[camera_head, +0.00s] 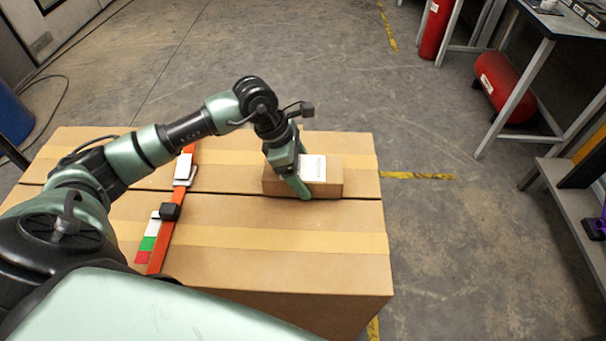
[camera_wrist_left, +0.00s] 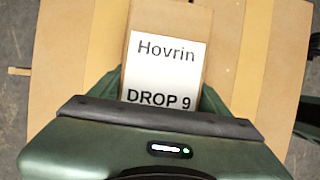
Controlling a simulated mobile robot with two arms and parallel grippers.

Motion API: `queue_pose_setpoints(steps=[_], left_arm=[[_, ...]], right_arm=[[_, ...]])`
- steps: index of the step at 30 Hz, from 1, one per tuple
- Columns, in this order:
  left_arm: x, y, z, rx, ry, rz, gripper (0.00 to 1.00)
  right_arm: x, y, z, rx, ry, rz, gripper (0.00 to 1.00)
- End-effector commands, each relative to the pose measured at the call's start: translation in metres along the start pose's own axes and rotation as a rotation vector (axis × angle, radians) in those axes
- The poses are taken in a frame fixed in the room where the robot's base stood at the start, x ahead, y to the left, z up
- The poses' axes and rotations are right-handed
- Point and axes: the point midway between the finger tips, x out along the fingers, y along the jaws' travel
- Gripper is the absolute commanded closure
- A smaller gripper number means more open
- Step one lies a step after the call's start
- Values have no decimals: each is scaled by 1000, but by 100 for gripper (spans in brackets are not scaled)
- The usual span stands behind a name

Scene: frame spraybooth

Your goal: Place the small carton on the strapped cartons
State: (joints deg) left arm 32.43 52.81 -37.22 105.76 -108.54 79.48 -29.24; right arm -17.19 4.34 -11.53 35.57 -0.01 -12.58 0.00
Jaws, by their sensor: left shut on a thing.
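The small carton (camera_head: 330,184) is a brown box with a white label on top. In the head view it is at the right part of the strapped cartons' top, and it appears to rest there. The strapped cartons (camera_head: 250,270) are large, tan and taped, with an orange strap (camera_head: 160,240) across them. The fingertips are partly hidden. My right gripper is not in view.
A workbench (camera_head: 560,22) stands at the upper right, with a red cylinder (camera_head: 503,86) lying under it and another red cylinder (camera_head: 435,30) upright nearby. A blue barrel (camera_head: 12,115) is at the far left. Open concrete floor lies behind and to the right of the cartons.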

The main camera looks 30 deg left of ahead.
Motion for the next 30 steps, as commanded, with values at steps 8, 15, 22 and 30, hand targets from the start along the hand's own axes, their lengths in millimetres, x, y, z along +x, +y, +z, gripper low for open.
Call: queue_pose_setpoints(steps=[8, 15, 22, 30], left_arm=[[9, 1, -4, 0, -2, 3, 89], [11, 0, -5, 0, 0, 1, 1], [11, 0, -5, 0, 0, 1, 1], [-9, 2, -5, 2, -1, 6, 1]], right_arm=[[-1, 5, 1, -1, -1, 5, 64], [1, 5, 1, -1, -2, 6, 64], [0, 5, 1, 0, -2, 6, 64], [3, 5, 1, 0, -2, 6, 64]])
